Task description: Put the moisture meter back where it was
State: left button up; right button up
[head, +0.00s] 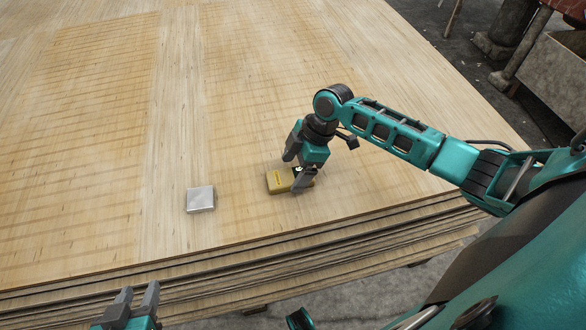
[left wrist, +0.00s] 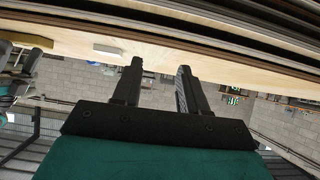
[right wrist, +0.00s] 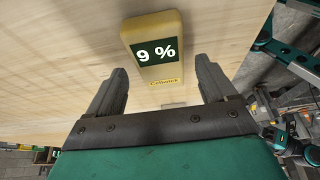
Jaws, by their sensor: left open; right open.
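The moisture meter (head: 278,180) is a yellow block lying on the veneer stack, near its front edge. In the right wrist view the meter (right wrist: 159,76) shows a dark display reading "9 %". My right gripper (head: 297,172) is at the meter and partly covers it in the head view. In the right wrist view its open fingers (right wrist: 162,85) are spread, with the meter ahead of and between them; I cannot tell if they touch it. My left gripper (head: 136,294) is open and empty, in front of the stack's edge; its fingers (left wrist: 158,68) show apart in the left wrist view.
A silver-grey square block (head: 200,199) lies on the stack to the left of the meter. The veneer stack (head: 110,130) has a layered front edge and wide bare top. Its right edge drops to a dark floor with a bin (head: 552,62).

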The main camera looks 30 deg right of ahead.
jog(key=p+v, duration=0.2)
jog(key=v, duration=0.8)
jog(key=s+a+f+m+t, duration=0.1)
jog(key=a+f, duration=0.1)
jog(key=a, duration=0.1)
jog(key=s+a+f+m+t, duration=0.1)
jog(key=a+f+m+t, duration=0.1)
jog(key=a, duration=0.1)
jog(key=s+a+f+m+t, duration=0.1)
jog(key=a+f+m, duration=0.1)
jog(key=a, duration=0.1)
jog(key=shift+s+a+f+y, duration=0.1)
jog(key=shift+s+f+y, duration=0.15)
jog(key=shift+f+y, duration=0.15)
jog(key=s+m+t, duration=0.1)
jog(key=s+a+f+m+t, duration=0.1)
jog(key=s+m+t, duration=0.1)
jog(key=shift+a+f, duration=0.2)
jog(key=shift+a, duration=0.1)
jog(key=s+m+t, duration=0.1)
jog(key=s+m+t+h, duration=0.1)
jog(key=s+m, duration=0.1)
jog(key=s+m+h, duration=0.1)
jog(key=s, duration=0.1)
jog(key=shift+d+t, duration=0.35)
jog(key=shift+t, duration=0.05)
